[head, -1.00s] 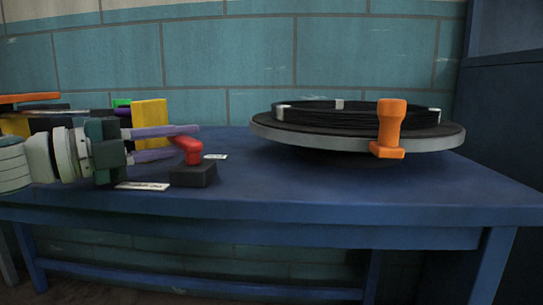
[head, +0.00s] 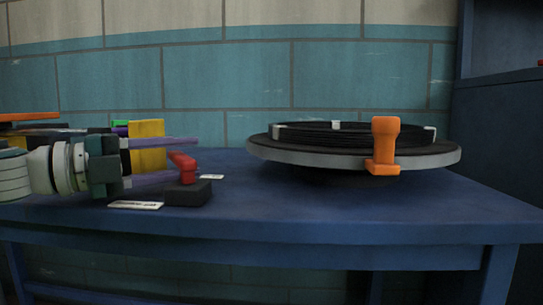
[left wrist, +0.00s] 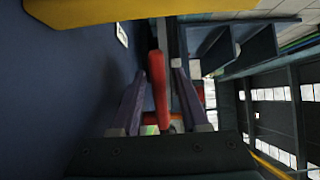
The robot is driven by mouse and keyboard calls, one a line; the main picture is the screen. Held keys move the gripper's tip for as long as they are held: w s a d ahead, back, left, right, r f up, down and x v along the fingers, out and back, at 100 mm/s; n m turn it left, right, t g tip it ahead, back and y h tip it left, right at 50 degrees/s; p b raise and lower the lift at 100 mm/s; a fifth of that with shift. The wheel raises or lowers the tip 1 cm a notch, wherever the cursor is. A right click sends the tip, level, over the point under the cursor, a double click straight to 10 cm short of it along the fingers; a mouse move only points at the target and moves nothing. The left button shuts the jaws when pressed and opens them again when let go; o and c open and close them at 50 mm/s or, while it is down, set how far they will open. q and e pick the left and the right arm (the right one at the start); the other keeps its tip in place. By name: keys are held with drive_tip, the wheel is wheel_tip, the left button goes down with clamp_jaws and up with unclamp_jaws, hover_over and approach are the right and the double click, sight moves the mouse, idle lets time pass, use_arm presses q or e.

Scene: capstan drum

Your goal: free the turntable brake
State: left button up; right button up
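The brake is a red lever (head: 184,166) on a small black block (head: 188,193) at the table's front left. My left gripper (head: 182,158) comes in from the left, its two purple-grey fingers reaching the lever. In the left wrist view the red lever (left wrist: 158,92) stands between the fingers, with a narrow gap visible on each side, so the gripper (left wrist: 160,85) looks open around it. The turntable (head: 270,153) is a grey-rimmed disc carrying a black coil (head: 350,136). An orange handle (head: 385,145) stands at its front rim. My right gripper is not in view.
The blue table (head: 300,215) is clear between the brake and the turntable. White labels (head: 135,205) lie near the brake. A tiled wall is behind, and a dark blue cabinet (head: 500,130) stands at right.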

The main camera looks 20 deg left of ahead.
use_arm(q)
drive_tip(key=shift+o, duration=0.2)
drive_tip(key=shift+s+a, duration=0.1)
drive_tip(key=p+v, duration=0.2)
drive_tip(key=v, duration=0.7)
drive_tip(key=shift+s+a, duration=0.2)
drive_tip(key=shift+s, duration=0.05)
